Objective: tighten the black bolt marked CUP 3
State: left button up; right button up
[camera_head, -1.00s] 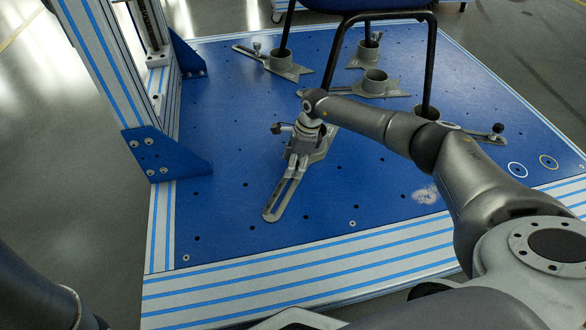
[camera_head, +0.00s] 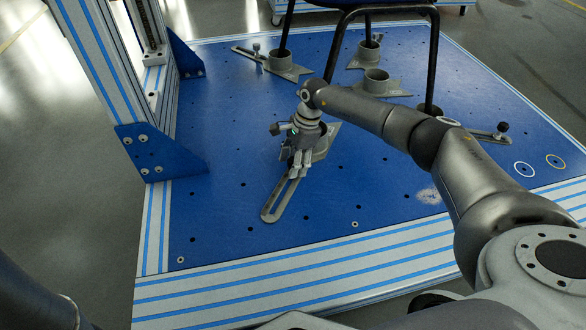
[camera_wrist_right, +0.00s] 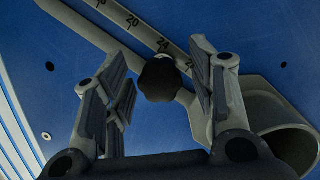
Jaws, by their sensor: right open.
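The black bolt (camera_wrist_right: 160,80) shows a round knob in the right wrist view, standing at the slotted bar with a number scale. My right gripper (camera_wrist_right: 158,72) is open, with one finger on each side of the knob and a visible gap on both sides. In the head view my right gripper (camera_head: 295,172) points down over the slotted bracket (camera_head: 275,206), and the bolt is hidden there. The bracket's grey cup (camera_wrist_right: 295,148) is at the lower right of the wrist view. No CUP 3 mark is readable. My left gripper is out of view.
Other grey cups (camera_head: 377,83) on brackets stand behind. A black-framed chair (camera_head: 435,60) stands over the blue plate (camera_head: 350,205). Another bracket with a black knob (camera_head: 502,127) is at right. A striped post with a blue gusset (camera_head: 160,152) rises at left. The front plate is clear.

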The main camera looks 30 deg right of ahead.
jog(key=shift+f+n+b, duration=0.2)
jog(key=shift+n+b, duration=0.8)
jog(key=shift+b, duration=0.2)
jog(key=shift+r+n+g+b, duration=0.1)
jog(key=shift+n+g+b, duration=0.3)
jog(key=shift+n+b, duration=0.35)
jog(key=shift+r+n, duration=0.1)
jog(key=shift+n, duration=0.15)
jog(key=shift+f+n+b, duration=0.2)
jog(key=shift+n+b, duration=0.3)
jog(key=shift+b, duration=0.2)
jog(key=shift+n+g+b, duration=0.4)
jog(key=shift+n+b, duration=0.1)
jog(key=shift+n, duration=0.4)
jog(key=shift+r+n+h, duration=0.2)
jog(key=shift+n+h, duration=0.1)
jog(key=shift+n, duration=0.3)
